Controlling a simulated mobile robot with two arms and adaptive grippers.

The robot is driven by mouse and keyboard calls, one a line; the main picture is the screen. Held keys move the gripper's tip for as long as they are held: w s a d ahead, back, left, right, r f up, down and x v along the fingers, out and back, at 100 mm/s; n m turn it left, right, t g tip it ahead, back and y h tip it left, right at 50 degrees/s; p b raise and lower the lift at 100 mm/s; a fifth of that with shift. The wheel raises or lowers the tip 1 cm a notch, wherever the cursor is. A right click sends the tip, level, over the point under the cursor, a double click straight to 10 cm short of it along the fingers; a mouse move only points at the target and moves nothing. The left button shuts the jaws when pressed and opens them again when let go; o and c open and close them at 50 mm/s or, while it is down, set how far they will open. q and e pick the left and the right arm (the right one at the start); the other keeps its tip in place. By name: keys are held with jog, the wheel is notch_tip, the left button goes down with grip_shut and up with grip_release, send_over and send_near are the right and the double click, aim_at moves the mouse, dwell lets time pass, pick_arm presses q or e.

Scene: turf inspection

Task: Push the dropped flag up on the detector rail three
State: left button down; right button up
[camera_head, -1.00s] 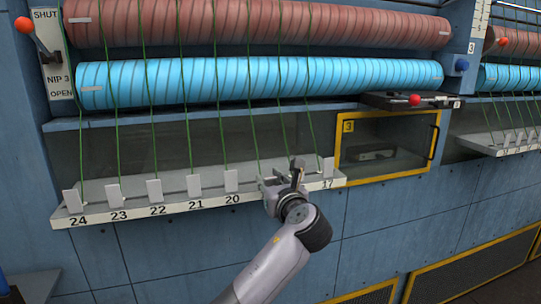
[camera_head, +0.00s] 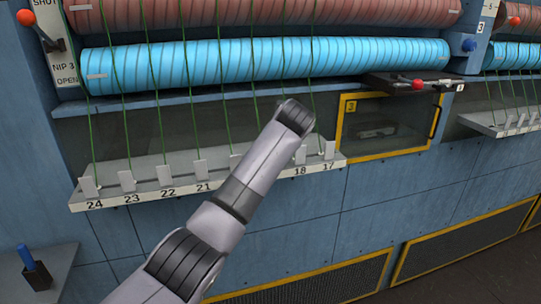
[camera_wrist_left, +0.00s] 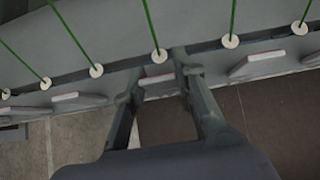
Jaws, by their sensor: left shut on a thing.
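Detector rail three (camera_head: 185,200) is a pale shelf with labels 17 to 24 and small grey flags. Flags 24 (camera_head: 89,187), 23 (camera_head: 127,181), 22 (camera_head: 165,175), 21 (camera_head: 203,169), 18 (camera_head: 300,155) and 17 (camera_head: 329,150) stand up. The arm covers the stretch around 19 and partly 20. My left gripper is hidden behind its own arm in the head view. In the left wrist view my left gripper (camera_wrist_left: 158,68) has its fingers on both sides of a flag (camera_wrist_left: 157,80) at the rail edge, shut on it. Its number is not readable. My right gripper is out of view.
Green yarns run down from the blue roller (camera_head: 260,65) to the rail. A yellow-framed window box (camera_head: 385,154) stands just right of the rail. A red-knobbed lever (camera_head: 418,84) is above it. A blue-handled tool (camera_head: 27,258) is at lower left.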

pick_arm(q)
jog(key=shift+w+g, duration=0.1)
jog(key=shift+g, duration=0.2)
jog(key=c, duration=1.3)
grip_release()
jog(key=shift+r, duration=0.2)
jog(key=v, duration=1.1)
jog(key=shift+s+r, duration=0.25)
jog(key=shift+s, duration=0.1)
